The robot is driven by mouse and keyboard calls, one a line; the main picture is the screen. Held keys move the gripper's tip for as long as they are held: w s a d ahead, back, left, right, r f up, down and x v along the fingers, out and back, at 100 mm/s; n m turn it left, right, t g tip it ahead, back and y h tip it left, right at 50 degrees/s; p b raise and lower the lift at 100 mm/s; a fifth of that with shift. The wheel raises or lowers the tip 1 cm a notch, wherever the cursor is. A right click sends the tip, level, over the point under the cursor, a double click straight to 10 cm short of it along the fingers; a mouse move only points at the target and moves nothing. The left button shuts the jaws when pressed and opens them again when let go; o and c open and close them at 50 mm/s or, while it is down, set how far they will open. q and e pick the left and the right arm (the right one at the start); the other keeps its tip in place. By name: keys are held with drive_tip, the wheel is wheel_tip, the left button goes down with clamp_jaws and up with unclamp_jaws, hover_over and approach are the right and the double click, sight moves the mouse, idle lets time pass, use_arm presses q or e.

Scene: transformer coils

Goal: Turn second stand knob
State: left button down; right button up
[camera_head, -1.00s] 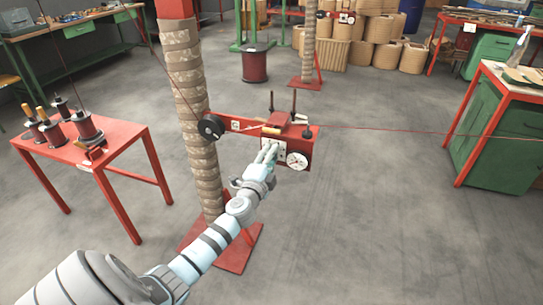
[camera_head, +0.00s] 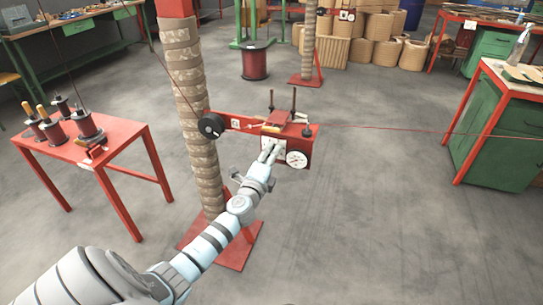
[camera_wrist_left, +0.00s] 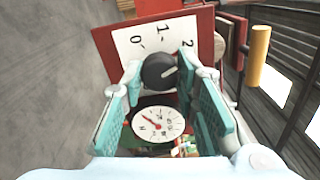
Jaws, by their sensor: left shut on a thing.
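The red stand box (camera_head: 297,143) has a white panel and a round dial (camera_head: 297,159), and sits on the arm of the wrapped post. In the left wrist view the black knob (camera_wrist_left: 159,71) is on the white panel (camera_wrist_left: 163,41) marked 0, 1, 2. Its light pointer line slants to the upper right, roughly toward 2. My left gripper (camera_head: 270,152) is at the panel; in the left wrist view its teal fingers (camera_wrist_left: 162,78) are closed on either side of the knob. The dial (camera_wrist_left: 158,124) with a red needle shows below the knob. My right gripper is not in view.
The wrapped post (camera_head: 190,100) stands left of the box on a red base. A black pulley (camera_head: 211,125) and a taut red wire (camera_head: 400,129) are beside the box. A red table (camera_head: 115,134) with spools is at left, a green cabinet (camera_head: 500,140) at right. Floor between is clear.

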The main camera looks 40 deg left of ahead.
use_arm(q)
drive_tip(key=shift+r, duration=0.1)
drive_tip(key=c, duration=1.6)
unclamp_jaws()
drive_tip(key=shift+w, duration=0.1)
drive_tip(key=shift+o, duration=0.2)
drive_tip(key=v, duration=1.2)
